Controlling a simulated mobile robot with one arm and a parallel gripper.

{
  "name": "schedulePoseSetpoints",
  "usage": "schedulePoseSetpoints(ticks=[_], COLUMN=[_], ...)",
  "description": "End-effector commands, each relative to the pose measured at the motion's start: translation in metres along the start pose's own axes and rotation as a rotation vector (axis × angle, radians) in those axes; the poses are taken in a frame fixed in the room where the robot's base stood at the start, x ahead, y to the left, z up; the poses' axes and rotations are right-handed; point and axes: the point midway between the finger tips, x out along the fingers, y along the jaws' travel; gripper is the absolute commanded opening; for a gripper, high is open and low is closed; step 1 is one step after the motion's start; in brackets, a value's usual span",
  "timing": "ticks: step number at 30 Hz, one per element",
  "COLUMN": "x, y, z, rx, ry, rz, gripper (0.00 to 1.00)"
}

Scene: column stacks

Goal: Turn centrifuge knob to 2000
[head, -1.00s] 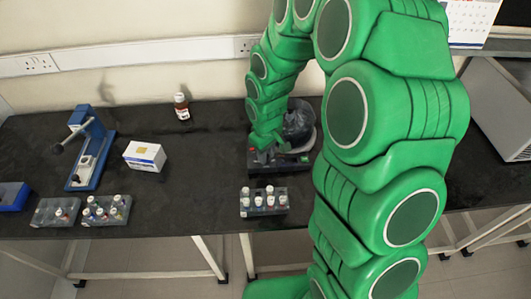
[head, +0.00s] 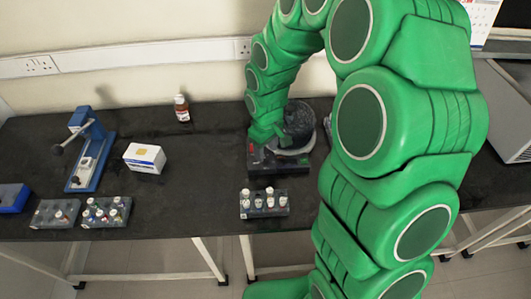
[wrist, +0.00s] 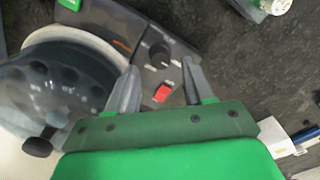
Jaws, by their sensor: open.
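The centrifuge (head: 299,122) stands on the dark bench against the wall, with its low control panel (head: 292,164) in front. In the wrist view its translucent lid (wrist: 55,85) fills the left. The dark round knob (wrist: 160,53) is on the panel, with a red switch (wrist: 163,92) near it. My gripper (wrist: 160,66) is open, its fingers to either side of the knob and switch. I cannot tell whether they touch the knob. The dial marks are too small to read. In the head view my gripper is largely hidden at the panel's left.
A vial rack (head: 263,204) stands just in front of the centrifuge. A white box (head: 145,158), a brown bottle (head: 182,108), a blue device (head: 91,150) and more vial racks (head: 106,212) are to the left. Bare bench lies between.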

Motion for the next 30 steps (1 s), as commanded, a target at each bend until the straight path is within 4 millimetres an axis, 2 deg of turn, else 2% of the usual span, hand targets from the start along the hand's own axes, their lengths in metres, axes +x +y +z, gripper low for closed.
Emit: schedulePoseSetpoints(ticks=[6, 10, 30], x=[-0.031, -0.043, -0.05], y=[0.0, 0.0, 0.0], z=[-0.001, -0.001, 0.004], rx=[0.0, 0.0, 0.007], ry=[0.003, 0.002, -0.002], rz=[0.002, 0.002, 0.001], gripper=[0.52, 0.52, 0.52])
